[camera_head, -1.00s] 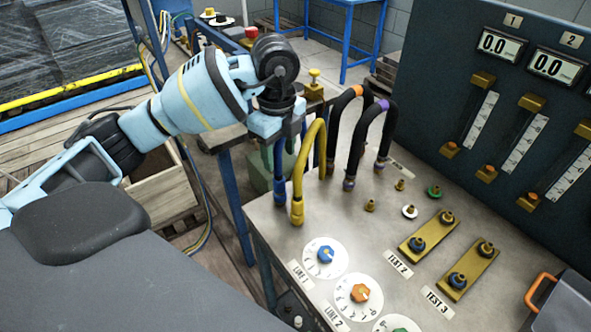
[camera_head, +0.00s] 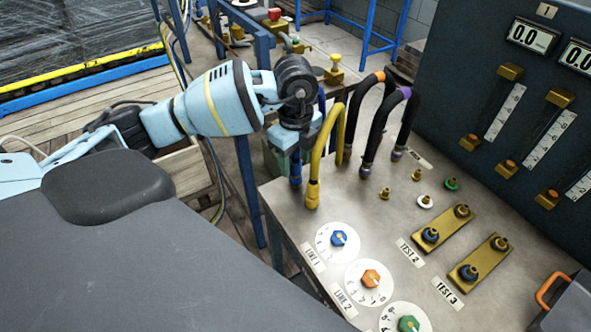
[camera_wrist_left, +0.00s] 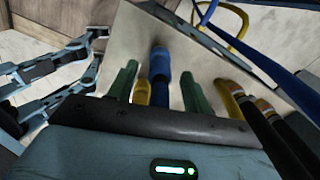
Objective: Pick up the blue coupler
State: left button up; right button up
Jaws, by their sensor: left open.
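The blue coupler (camera_head: 295,172) is at the end of a blue hose near the left edge of the bench top. In the left wrist view the blue coupler (camera_wrist_left: 160,64) lies between the two green fingers. My left gripper (camera_head: 294,150) is right above it in the head view, pointing down. In the left wrist view, my left gripper (camera_wrist_left: 158,84) is open, with gaps showing either side of the blue coupler. The gripper partly hides the blue hose. My right gripper does not clearly show.
A yellow hose (camera_head: 328,140) stands close beside the blue coupler. Two black hoses with orange (camera_head: 378,77) and purple (camera_head: 405,93) bands arch just behind. Dials (camera_head: 338,240), brass test plates (camera_head: 446,227) and small fittings stand on the bench (camera_head: 300,222). A gauge panel (camera_head: 500,100) rises at right.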

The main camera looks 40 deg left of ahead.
pick_arm(q)
jog(key=shift+f, duration=0.55)
grip_shut()
jog(key=shift+r, duration=0.2)
jog(key=shift+r, duration=0.6)
notch_tip(320, 180, up, 2)
jog(key=shift+r, duration=0.2)
jog(key=s+a+r, duration=0.1)
jog(key=s+a, duration=0.1)
jog(key=s, duration=1.4)
